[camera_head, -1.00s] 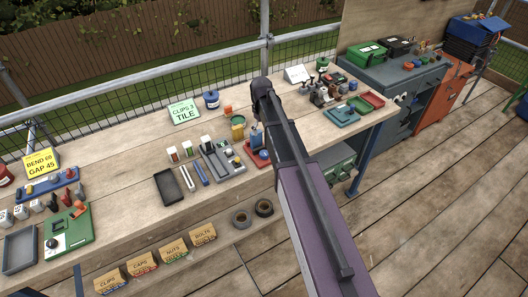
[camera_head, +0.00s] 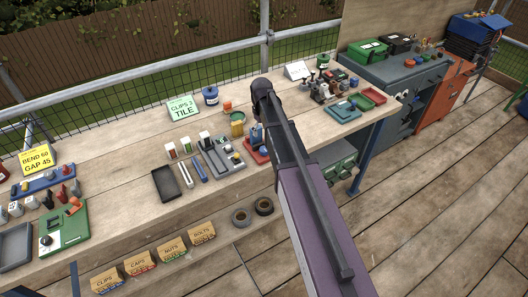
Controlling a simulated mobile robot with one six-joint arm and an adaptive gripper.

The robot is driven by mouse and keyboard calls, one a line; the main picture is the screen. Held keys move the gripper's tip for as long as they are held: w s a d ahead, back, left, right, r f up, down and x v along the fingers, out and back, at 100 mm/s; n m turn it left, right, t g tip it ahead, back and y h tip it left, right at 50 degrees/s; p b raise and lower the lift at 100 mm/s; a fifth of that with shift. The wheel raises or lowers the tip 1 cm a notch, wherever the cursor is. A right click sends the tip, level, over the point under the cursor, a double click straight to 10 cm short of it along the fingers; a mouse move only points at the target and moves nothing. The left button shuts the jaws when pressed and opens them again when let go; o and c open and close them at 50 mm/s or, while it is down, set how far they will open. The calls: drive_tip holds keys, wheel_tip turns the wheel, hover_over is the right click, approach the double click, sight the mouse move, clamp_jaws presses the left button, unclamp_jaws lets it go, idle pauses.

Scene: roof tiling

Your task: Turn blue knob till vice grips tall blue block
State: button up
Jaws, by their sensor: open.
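A small red vice (camera_head: 252,155) stands on the wooden bench, just left of my arm, which covers part of it. A tall blue block (camera_head: 256,134) stands upright at the vice. I cannot tell whether the jaws touch it. A small blue round part, which looks like the blue knob (camera_head: 264,151), shows low on the vice against my arm's edge. My arm reaches up from the lower right, with its dark joint above and behind the vice. My gripper is not visible; the arm seems to hide it.
A green tin and orange pot (camera_head: 237,129) stand behind. A teal tray (camera_head: 343,112) lies to the right. Bare bench (camera_head: 115,180) is free at left.

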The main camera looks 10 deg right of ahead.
sight(264, 149)
drive_tip(key=shift+d+f+b, duration=0.2)
drive_tip(key=shift+f+b, duration=4.85)
drive_tip(key=shift+f, duration=0.3)
drive_tip(key=shift+w, duration=0.1)
drive_tip(key=c, duration=1.2)
